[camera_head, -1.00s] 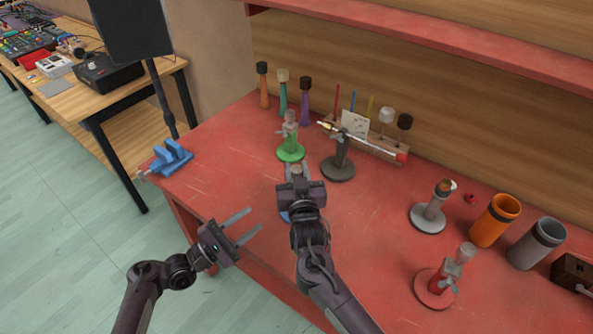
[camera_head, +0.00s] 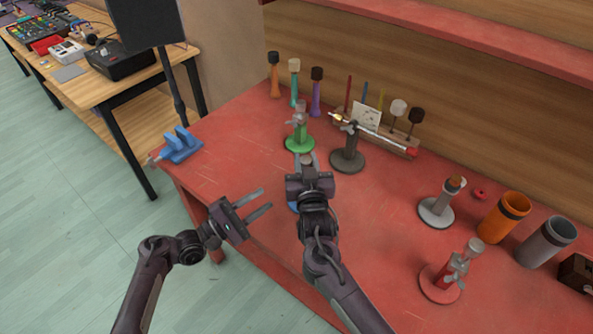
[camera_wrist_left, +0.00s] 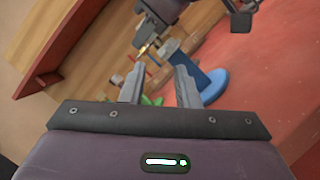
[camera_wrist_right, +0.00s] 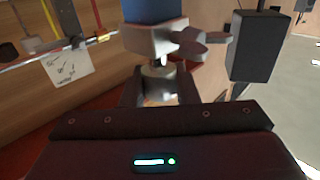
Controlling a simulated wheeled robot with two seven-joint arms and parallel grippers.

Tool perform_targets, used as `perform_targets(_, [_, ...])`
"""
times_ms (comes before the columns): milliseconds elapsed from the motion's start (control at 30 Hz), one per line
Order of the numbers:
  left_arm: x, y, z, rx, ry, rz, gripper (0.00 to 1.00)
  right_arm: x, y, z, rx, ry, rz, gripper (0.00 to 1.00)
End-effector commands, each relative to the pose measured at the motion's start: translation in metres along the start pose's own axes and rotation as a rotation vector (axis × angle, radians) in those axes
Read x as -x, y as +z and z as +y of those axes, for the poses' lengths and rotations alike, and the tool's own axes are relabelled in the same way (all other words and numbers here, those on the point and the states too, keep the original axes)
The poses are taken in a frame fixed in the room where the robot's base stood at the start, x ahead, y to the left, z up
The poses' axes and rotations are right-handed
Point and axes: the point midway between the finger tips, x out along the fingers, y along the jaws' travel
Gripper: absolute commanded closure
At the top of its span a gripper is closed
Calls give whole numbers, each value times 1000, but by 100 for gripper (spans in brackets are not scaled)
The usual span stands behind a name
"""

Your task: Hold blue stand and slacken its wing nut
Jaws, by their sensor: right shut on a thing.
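The blue stand (camera_head: 292,207) is on the red table, mostly hidden behind my right gripper (camera_head: 305,162) in the head view. In the right wrist view, which looks upside down, my right gripper (camera_wrist_right: 158,88) is shut on the grey top piece (camera_wrist_right: 157,72) of the stand. Next to it are the stand's grey collar (camera_wrist_right: 150,40), its wing nut (camera_wrist_right: 205,42) sticking out sideways, and the blue post (camera_wrist_right: 150,10). My left gripper (camera_head: 267,199) is open and empty, left of the stand and apart from it. The left wrist view shows the blue base (camera_wrist_left: 214,84) beyond its fingers.
A green stand (camera_head: 299,143) and a dark grey stand (camera_head: 348,159) stand close behind. A light grey stand (camera_head: 437,212) and a red stand (camera_head: 441,284) are to the right. A blue clamp (camera_head: 180,145) sits at the table's left corner.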

Motion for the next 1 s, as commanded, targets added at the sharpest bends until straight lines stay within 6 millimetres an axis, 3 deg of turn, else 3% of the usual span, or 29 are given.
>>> perform_targets(167, [-80, 20, 81, -484, -2, -81, 72, 0, 0, 0, 0, -1, 1, 100])
perform_targets(367, [-179, 85, 191, -1225, 58, -168, 72, 0, 0, 0, 0, -1, 0, 100])
perform_targets(433, [-181, 79, 173, -1390, 56, -192, 72, 0, 0, 0, 0, 0, 0, 100])
perform_targets(667, [-181, 68, 139, -1979, 134, -289, 72, 0, 0, 0, 0, 0, 0, 100])
perform_targets(867, [-158, 45, 109, -2492, 234, -378, 72, 0, 0, 0, 0, -1, 0, 100])
perform_targets(1000, [-129, 25, 94, -2847, 337, -450, 72, 0, 0, 0, 0, -1, 0, 100])
